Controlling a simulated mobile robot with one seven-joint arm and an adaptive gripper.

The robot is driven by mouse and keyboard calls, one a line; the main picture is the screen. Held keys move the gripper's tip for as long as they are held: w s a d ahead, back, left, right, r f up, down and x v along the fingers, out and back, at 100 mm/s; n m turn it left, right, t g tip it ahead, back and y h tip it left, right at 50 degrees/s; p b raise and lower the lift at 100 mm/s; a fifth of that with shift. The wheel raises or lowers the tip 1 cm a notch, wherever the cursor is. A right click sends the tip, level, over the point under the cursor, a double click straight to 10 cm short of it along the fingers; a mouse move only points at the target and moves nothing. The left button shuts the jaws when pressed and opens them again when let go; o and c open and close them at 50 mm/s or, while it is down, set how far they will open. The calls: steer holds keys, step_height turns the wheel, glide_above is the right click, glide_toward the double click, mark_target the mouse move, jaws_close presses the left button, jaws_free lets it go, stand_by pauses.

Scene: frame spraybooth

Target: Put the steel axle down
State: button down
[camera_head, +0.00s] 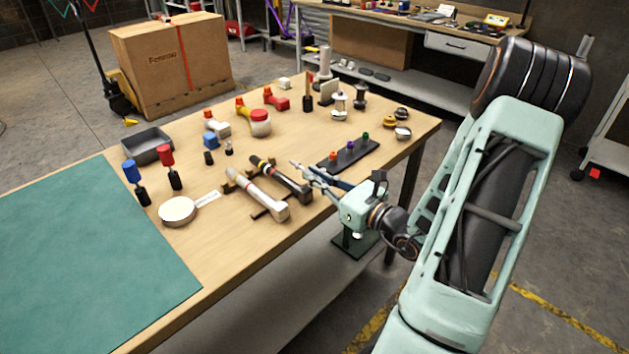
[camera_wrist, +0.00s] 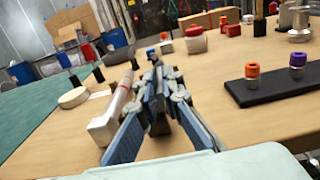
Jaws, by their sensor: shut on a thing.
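My gripper (camera_head: 300,170) is at the dark bar with a yellow band, which I take for the steel axle (camera_head: 273,172). In the wrist view my gripper (camera_wrist: 166,88) has its blue fingers on either side of this dark axle (camera_wrist: 158,127), shut on it. The axle points away from me, low over or on a small dark cradle; whether it touches cannot be told. A pale bar with a red band (camera_head: 258,193) lies parallel, just left of it, on a wooden cradle; it also shows in the wrist view (camera_wrist: 117,105).
A black rack (camera_head: 348,157) with coloured-top pieces stands right of my gripper. A round pale tin (camera_head: 178,211), red and blue rollers and a grey tray (camera_head: 148,146) lie left. Several small parts stand behind. The green mat (camera_head: 80,250) is bare.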

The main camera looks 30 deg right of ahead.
steer(key=shift+f, duration=0.55)
steer(key=shift+f+b, duration=0.5)
steer(key=shift+f, duration=0.15)
steer(key=c, duration=2.1)
jaws_free()
steer(key=shift+r, duration=0.1)
